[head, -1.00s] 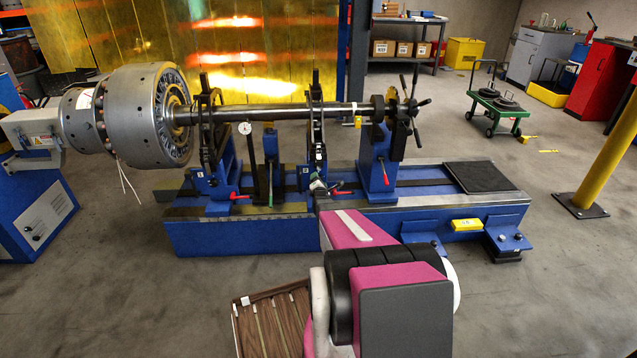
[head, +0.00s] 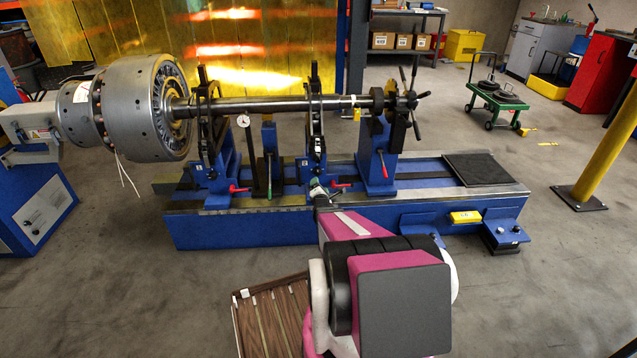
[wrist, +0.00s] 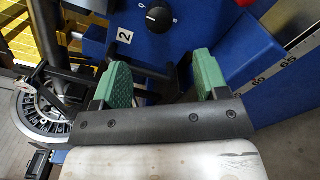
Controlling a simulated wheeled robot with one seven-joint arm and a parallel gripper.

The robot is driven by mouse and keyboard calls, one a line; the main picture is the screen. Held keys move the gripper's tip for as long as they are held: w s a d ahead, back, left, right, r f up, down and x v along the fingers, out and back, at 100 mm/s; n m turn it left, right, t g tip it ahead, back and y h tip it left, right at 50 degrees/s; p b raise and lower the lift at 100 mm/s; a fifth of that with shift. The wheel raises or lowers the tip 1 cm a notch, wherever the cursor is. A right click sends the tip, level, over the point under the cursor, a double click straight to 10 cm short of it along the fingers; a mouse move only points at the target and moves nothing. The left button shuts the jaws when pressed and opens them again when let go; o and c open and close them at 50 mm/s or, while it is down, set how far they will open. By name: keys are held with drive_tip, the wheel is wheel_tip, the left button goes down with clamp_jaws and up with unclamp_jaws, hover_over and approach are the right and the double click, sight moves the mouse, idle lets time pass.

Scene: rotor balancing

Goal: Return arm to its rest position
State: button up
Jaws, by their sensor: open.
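My pink and grey arm (head: 348,225) reaches forward from the bottom of the head view toward the blue bench. My gripper (head: 319,190) is small there, at the front of the second rotor support. In the wrist view my gripper (wrist: 163,76) has its two green-padded fingers apart, with no object held between them. Whether the fingertips touch the support cannot be told.
The blue balancing bench (head: 240,233) carries a long rotor shaft (head: 275,103) on supports, with a dial gauge (head: 243,120). A brown slatted tray (head: 270,318) lies low in front. A yellow post (head: 608,155) stands right. Floor between bench and post is clear.

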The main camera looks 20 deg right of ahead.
drive_tip(key=shift+s, duration=0.25)
drive_tip(key=shift+a, duration=0.1)
drive_tip(key=s+a+r+m+g+y, duration=0.4)
drive_tip(key=s+a+m+g, duration=0.3)
drive_tip(key=a+m+g, duration=0.35)
drive_tip(key=s+a+r+m+g, duration=0.3)
drive_tip(key=s+a+m, duration=0.2)
drive_tip(key=s, duration=0.3)
drive_tip(key=s+a+r+m+g+y, duration=0.1)
drive_tip(key=s+a+r+m+g, duration=0.3)
drive_tip(key=s+m, duration=0.2)
drive_tip(key=s, duration=0.2)
drive_tip(key=shift+s+a, duration=0.3)
drive_tip(key=shift+a, duration=0.1)
